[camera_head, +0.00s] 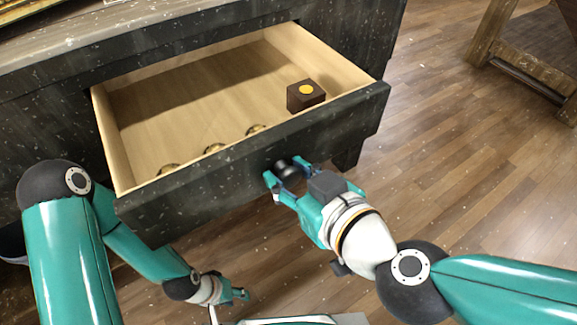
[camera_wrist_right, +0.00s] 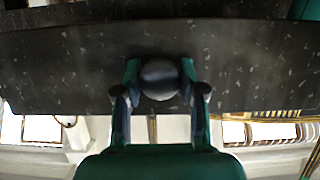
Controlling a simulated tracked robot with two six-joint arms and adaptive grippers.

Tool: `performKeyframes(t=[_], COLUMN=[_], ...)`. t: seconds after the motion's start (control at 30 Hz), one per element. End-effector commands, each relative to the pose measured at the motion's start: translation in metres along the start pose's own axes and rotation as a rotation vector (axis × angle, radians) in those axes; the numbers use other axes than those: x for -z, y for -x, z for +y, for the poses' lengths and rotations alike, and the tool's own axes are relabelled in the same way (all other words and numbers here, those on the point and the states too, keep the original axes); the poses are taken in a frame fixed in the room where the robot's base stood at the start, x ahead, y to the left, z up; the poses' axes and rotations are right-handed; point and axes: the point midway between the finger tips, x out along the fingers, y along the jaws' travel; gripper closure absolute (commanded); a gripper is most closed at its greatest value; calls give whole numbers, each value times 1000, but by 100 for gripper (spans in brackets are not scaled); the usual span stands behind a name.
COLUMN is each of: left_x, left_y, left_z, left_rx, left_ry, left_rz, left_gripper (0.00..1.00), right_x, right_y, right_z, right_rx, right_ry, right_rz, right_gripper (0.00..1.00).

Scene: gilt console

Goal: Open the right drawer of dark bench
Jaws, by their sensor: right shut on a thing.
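The dark bench (camera_head: 45,100) has its right drawer (camera_head: 250,160) pulled well out, with the pale wooden inside showing. A round dark knob (camera_head: 284,168) sits on the drawer's speckled front. My right gripper (camera_head: 288,178) is shut on the knob; the right wrist view also shows the knob (camera_wrist_right: 160,79) between the two fingers. My left gripper (camera_head: 240,295) is low, below and in front of the drawer, apart from it. Its fingers are too small and foreshortened to tell if they are open.
In the drawer lie a small dark brown box (camera_head: 306,97) with a yellow dot and several round brassy things (camera_head: 214,148) near the front wall. A wooden piece of furniture (camera_head: 520,60) stands at the upper right. The plank floor (camera_head: 460,160) right of the bench is clear.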

Motion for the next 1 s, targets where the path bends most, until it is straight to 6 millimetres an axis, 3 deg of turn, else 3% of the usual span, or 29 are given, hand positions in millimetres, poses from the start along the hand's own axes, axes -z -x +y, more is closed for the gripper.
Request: performKeyframes(t=[0.43,0.47,0.6,1.0], left_x=[0,0,0,0], left_y=[-2,-2,-2,-1], left_z=[-1,-1,-1,-1], left_rx=[0,0,0,0], left_ry=[0,0,0,1], left_rz=[0,0,0,0], left_gripper=[60,60,60,60], right_x=[0,0,0,1], right_y=[2,2,1,2], right_z=[-1,-1,-2,-4], right_rx=[4,4,7,13], right_ry=[-3,-3,-1,1], right_rz=[3,3,3,2], right_gripper=[100,59,35,35])
